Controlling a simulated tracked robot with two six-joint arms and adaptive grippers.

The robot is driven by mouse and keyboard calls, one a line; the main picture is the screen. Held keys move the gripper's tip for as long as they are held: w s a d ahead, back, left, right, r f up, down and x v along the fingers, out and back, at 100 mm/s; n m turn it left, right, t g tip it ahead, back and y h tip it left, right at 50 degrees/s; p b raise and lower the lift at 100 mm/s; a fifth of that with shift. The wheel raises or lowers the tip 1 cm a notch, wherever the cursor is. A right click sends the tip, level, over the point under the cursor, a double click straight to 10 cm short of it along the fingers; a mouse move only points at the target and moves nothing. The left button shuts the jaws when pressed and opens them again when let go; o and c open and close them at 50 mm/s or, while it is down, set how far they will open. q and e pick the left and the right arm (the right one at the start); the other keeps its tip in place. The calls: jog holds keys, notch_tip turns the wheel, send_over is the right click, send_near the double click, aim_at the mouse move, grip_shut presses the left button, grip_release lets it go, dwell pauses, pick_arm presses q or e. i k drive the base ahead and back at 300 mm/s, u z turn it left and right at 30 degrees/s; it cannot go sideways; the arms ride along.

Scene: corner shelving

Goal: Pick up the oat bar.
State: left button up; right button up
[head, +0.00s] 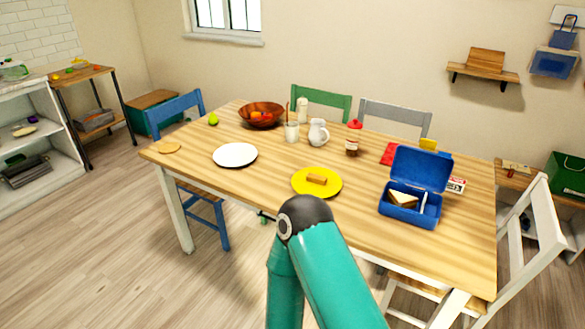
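A small tan-brown bar, which looks like the oat bar (317,179), lies on a yellow plate (300,188) near the front middle of the wooden table (200,178). A teal arm link of mine with a dark joint rises from the bottom of the head view, just in front of the plate. No fingertips of either gripper show in this view. I cannot tell where my grippers are relative to the bar.
A white plate (235,155) lies left of the yellow plate. An open blue lunchbox (411,213) with a sandwich stands to the right. A white jug (318,132), a glass (292,132), a red-capped jar (353,139) and a fruit bowl (262,115) stand behind. Chairs surround the table.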

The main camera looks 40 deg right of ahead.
aim_at(313, 178)
jog(key=z, duration=0.35)
jog(key=i, duration=1.35)
jog(key=z, duration=0.9)
jog(key=i, duration=0.25)
jog(key=z, duration=0.05)
jog(key=k, duration=0.8)
jog(key=z, duration=0.2)
jog(key=i, duration=0.8)
jog(key=u, duration=0.1)
